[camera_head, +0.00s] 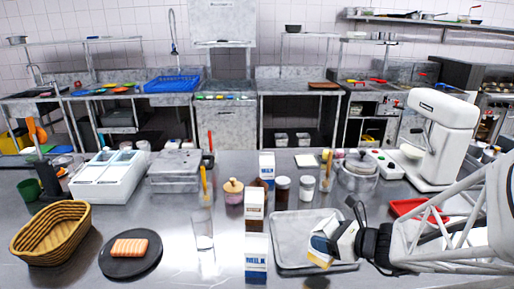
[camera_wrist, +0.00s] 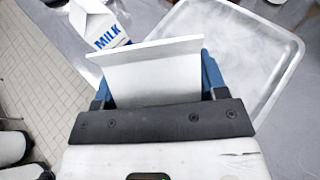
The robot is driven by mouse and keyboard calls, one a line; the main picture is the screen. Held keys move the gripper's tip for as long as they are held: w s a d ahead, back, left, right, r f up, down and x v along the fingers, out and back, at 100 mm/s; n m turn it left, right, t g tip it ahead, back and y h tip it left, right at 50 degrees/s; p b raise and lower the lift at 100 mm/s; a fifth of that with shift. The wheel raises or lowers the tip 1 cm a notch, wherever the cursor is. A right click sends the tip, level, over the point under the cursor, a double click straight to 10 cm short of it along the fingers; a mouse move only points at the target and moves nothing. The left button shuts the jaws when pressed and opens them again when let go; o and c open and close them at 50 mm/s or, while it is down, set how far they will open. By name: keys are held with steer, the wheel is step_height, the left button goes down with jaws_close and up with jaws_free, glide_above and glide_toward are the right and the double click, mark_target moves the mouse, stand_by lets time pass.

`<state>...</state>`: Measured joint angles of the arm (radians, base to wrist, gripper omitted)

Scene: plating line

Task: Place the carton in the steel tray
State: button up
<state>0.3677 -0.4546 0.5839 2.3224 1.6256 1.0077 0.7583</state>
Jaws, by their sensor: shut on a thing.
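In the wrist view the held carton (camera_wrist: 155,72) shows as a white panel between blue parts. The steel tray (camera_head: 290,222) lies flat on the counter and looks empty where it shows. The carton appears over the tray's front right part in the head view; its height above it is hard to tell. In the wrist view the tray (camera_wrist: 262,40) lies beyond the carton to the right.
Milk cartons stand left of the tray: a front one (camera_head: 256,262), a middle one (camera_head: 255,207) and a back one (camera_head: 267,165). A glass (camera_head: 204,235) stands further left. Jars (camera_head: 282,190) and a pot (camera_head: 357,178) are behind the tray. A red tray (camera_head: 410,208) lies right.

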steer(key=w+f, duration=0.1)
steer(key=w, duration=1)
steer(key=shift+w+d, duration=0.2)
steer(key=shift+w, duration=0.15)
steer(key=shift+f, duration=0.1)
steer(key=shift+f, duration=1.7)
steer(key=shift+f, duration=0.15)
steer(key=o, duration=1.3)
steer(key=shift+c, duration=0.2)
